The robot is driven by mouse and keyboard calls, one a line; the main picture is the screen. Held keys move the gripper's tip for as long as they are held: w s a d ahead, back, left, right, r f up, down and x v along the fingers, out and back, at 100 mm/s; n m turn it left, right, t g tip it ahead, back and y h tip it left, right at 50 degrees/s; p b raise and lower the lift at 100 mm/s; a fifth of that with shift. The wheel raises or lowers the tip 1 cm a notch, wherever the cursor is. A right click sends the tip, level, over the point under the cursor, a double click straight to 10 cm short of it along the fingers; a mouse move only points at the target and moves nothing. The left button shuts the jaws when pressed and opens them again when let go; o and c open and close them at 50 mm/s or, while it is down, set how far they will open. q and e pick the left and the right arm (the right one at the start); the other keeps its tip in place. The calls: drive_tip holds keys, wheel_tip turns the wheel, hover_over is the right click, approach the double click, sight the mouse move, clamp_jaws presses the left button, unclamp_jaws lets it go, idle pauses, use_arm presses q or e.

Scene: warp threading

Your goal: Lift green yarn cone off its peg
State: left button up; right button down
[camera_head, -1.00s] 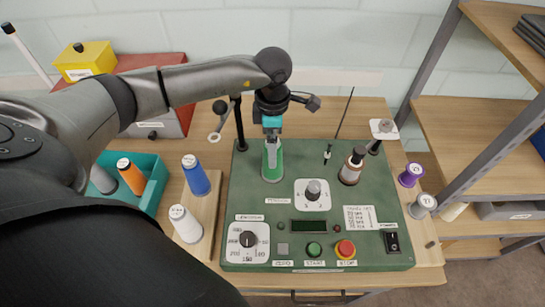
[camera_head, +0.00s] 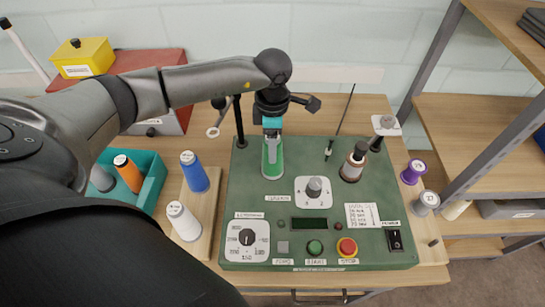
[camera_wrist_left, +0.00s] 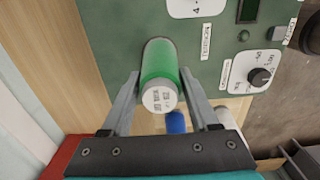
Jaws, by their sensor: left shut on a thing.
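The green yarn cone (camera_head: 272,167) stands upright at the back left part of the green control panel (camera_head: 240,205). My left gripper (camera_head: 272,143) reaches it from above and is shut on it near the top. In the left wrist view the green cone (camera_wrist_left: 160,62) sits between the two fingers (camera_wrist_left: 158,85), one on each side, with its white labelled top facing the camera. The peg is hidden, and I cannot tell whether the cone's base touches the panel. My right gripper is not in view.
A brown-and-white cone (camera_head: 353,164) stands on the panel's right. Blue (camera_head: 195,172) and white (camera_head: 184,222) cones stand on a wooden strip at left, beside a teal tray (camera_head: 155,187). Purple (camera_head: 412,172) and grey (camera_head: 425,203) cones stand at right. A dark post (camera_head: 239,125) rises near my gripper.

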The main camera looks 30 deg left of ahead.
use_arm(q)
drive_tip(key=c, duration=0.4)
drive_tip(key=shift+o, duration=0.2)
wheel_tip(320, 180, up, 10)
drive_tip(key=p, duration=0.6)
drive_tip(key=shift+p, duration=0.35)
